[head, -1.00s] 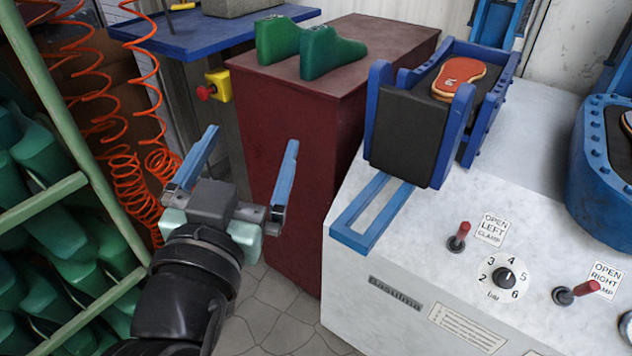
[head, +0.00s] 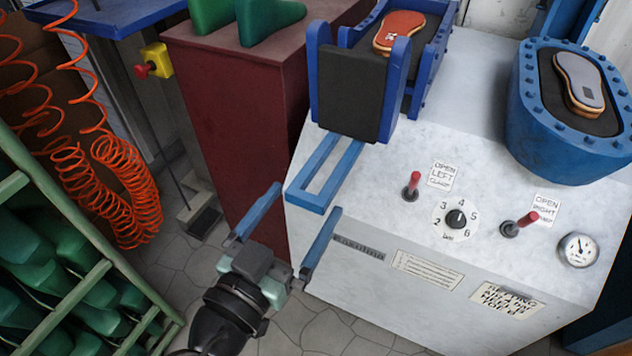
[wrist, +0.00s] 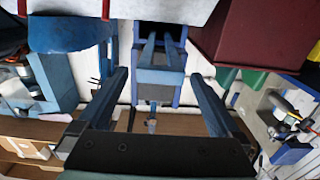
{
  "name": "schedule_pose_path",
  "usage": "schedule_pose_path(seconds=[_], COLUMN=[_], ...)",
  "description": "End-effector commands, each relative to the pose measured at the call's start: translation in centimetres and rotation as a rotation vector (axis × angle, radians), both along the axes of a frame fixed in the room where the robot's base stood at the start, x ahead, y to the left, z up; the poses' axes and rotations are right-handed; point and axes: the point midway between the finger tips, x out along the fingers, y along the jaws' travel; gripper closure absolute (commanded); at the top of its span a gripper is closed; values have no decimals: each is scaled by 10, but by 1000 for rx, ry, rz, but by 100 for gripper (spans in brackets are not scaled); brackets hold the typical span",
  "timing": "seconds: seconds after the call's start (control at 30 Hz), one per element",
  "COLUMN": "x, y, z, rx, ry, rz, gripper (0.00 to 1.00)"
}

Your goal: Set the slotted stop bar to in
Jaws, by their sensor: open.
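The slotted stop bar (head: 308,201) is a flat blue bar with a long open slot. It sticks out toward the front left from under the dark pad of the left clamp (head: 352,90), over the white machine top. My gripper (head: 306,200) is open and empty, its two blue fingers pointing at the bar's outer end. In the head view the fingertips appear on either side of that end; I cannot tell the exact gap. In the wrist view the bar (wrist: 160,77) shows between my fingers, with no contact visible. The bar's inner end is hidden behind the pad.
The white machine (head: 440,215) carries two red levers (head: 411,185) (head: 520,223), a dial (head: 456,218) and a gauge (head: 578,249). A dark red cabinet (head: 235,110) stands close on the left. An orange coiled hose (head: 120,190) and a green rack (head: 90,210) are farther left.

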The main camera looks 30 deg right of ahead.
Motion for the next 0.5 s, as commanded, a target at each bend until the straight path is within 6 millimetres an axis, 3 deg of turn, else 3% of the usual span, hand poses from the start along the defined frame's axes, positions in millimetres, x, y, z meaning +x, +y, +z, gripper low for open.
schedule_pose_path(seconds=[0.2, 0.5], x=[23, 33], y=[-30, -42], z=[0, 0], rx=[-1, 0], ry=[-1, 0], rz=[-2, 0], gripper=[0, 0])
